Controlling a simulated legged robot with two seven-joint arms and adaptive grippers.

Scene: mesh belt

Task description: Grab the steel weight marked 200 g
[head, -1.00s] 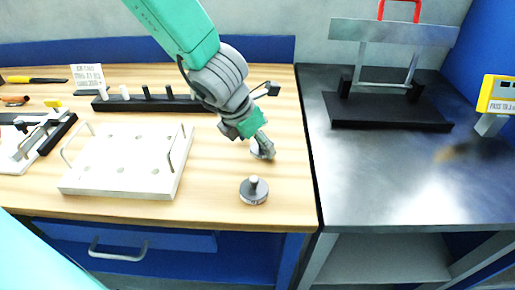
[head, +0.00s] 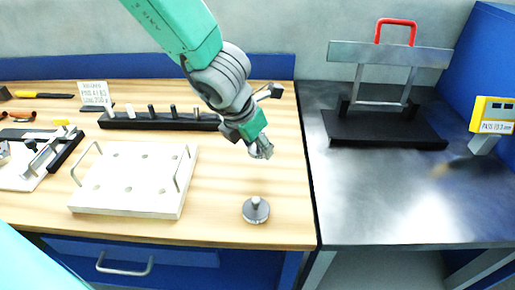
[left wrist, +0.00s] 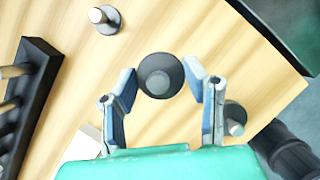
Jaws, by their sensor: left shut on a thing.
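My left gripper (head: 261,150) is above the wooden bench, shut on a round dark weight with a pale knob. In the left wrist view this held weight (left wrist: 160,76) sits between the two fingertips; its marking cannot be read. A second steel weight (head: 256,210) stands upright on the bench, nearer the front edge, apart from the gripper; its marking is too small to read. The left wrist view shows two weights on the wood, one at the top (left wrist: 105,19) and one beside the right finger (left wrist: 235,118). My right gripper is not in view.
A white plate with two handles and holes (head: 130,196) lies left of the weight. A black rack with pegs (head: 160,122) is behind it. A steel bench (head: 400,200) on the right holds a black stand (head: 385,130) and a yellow display (head: 492,112). Wood around the standing weight is clear.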

